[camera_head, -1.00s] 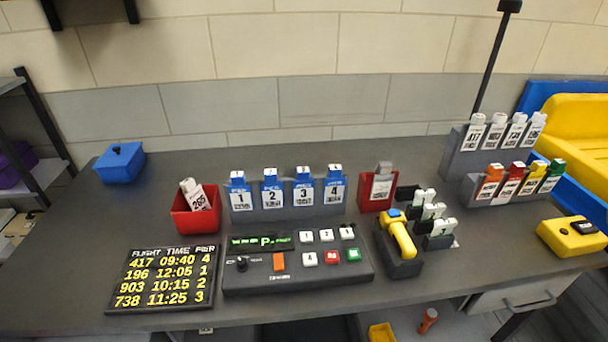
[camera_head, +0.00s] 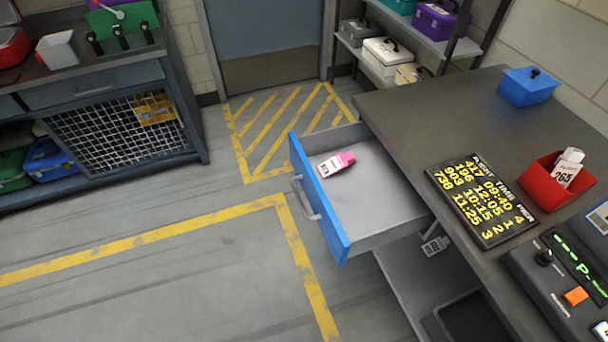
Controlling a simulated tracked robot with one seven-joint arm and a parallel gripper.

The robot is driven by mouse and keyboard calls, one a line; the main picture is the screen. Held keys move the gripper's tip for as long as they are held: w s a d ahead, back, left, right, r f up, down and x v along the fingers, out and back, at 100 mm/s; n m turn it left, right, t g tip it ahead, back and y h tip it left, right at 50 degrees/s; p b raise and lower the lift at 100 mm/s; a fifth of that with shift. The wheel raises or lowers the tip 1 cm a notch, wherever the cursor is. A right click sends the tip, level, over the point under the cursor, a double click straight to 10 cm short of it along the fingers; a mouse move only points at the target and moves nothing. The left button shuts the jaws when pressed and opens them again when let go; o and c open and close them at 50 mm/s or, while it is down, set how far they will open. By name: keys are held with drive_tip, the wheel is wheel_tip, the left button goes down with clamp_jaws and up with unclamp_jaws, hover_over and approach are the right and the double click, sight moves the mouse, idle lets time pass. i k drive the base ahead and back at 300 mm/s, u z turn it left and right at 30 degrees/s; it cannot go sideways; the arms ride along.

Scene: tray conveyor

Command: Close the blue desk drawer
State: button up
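The blue desk drawer (camera_head: 318,199) is pulled well out from the left end of the grey desk (camera_head: 432,112). It has a blue front panel, a grey bar handle (camera_head: 305,198) on its outer face and a light grey inside. A small white and pink tagged item (camera_head: 336,164) lies in the drawer, near its front. My gripper is not in view, so its state and its place relative to the drawer do not show.
Open grey floor with yellow lines lies left of the drawer front. A workbench with a mesh cage (camera_head: 125,128) stands at the far left. A shelf with boxes (camera_head: 388,62) stands behind the desk. The flight board (camera_head: 482,199) and red bin (camera_head: 555,180) rest on the desk.

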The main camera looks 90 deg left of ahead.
sight(367, 204)
drive_tip(key=u, duration=0.6)
drive_tip(key=i, duration=0.15)
drive_tip(key=u, duration=2.45)
drive_tip(key=k, duration=0.85)
drive_tip(key=u, duration=0.2)
drive_tip(key=i, duration=0.85)
drive_tip(key=z, duration=0.05)
